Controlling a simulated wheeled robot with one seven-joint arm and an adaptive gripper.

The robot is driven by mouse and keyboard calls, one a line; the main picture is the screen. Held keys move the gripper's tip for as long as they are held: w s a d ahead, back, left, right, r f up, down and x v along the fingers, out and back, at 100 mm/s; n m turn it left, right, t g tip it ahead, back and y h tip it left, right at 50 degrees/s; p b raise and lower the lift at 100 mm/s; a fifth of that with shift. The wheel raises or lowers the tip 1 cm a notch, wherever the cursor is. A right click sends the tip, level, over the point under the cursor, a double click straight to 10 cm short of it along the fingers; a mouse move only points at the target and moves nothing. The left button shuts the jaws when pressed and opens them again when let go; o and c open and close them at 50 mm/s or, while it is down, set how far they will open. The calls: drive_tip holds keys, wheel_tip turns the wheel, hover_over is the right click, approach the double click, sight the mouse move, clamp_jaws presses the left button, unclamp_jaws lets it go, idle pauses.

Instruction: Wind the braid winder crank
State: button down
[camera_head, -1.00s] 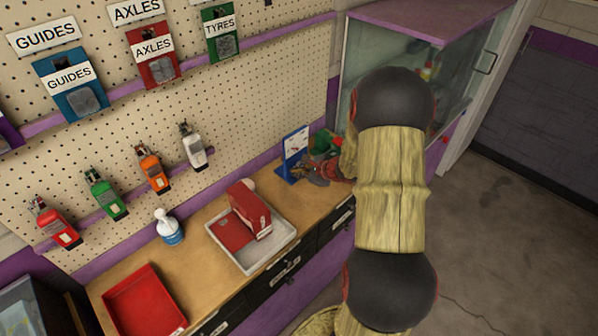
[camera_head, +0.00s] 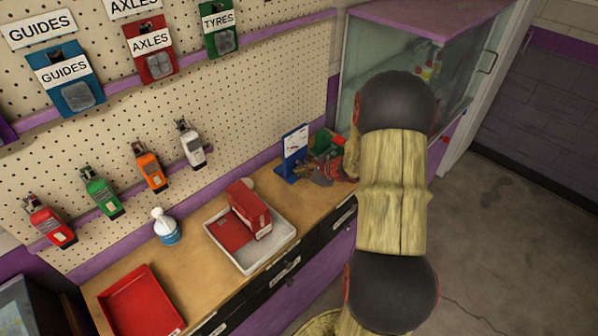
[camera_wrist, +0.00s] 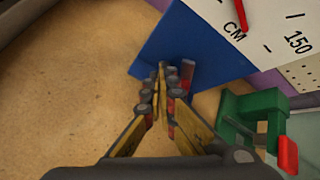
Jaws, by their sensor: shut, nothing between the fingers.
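A blue stand with a white scale panel (camera_head: 295,143) is at the far end of the bench.
A green device with a red handle (camera_wrist: 260,115) stands right of my fingers. On the bench are a white tray (camera_head: 250,268) holding a red box, a white-and-blue bottle (camera_head: 166,230) and a red tray (camera_head: 130,298). A glass cabinet (camera_head: 455,60) is behind my arm.

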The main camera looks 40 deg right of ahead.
drive_tip(key=shift+d, duration=0.15)
drive_tip(key=shift+d+f, duration=0.2)
drive_tip(key=shift+d, duration=0.25)
drive_tip(key=shift+d, duration=0.15)
idle(0.3)
drive_tip(key=shift+d, duration=0.4)
drive_tip(key=shift+r, duration=0.1)
drive_tip(key=shift+w+d+r, duration=0.1)
drive_tip(key=shift+d, duration=0.05)
drive_tip(key=shift+d+r, duration=0.1)
drive_tip(key=shift+d, duration=0.2)
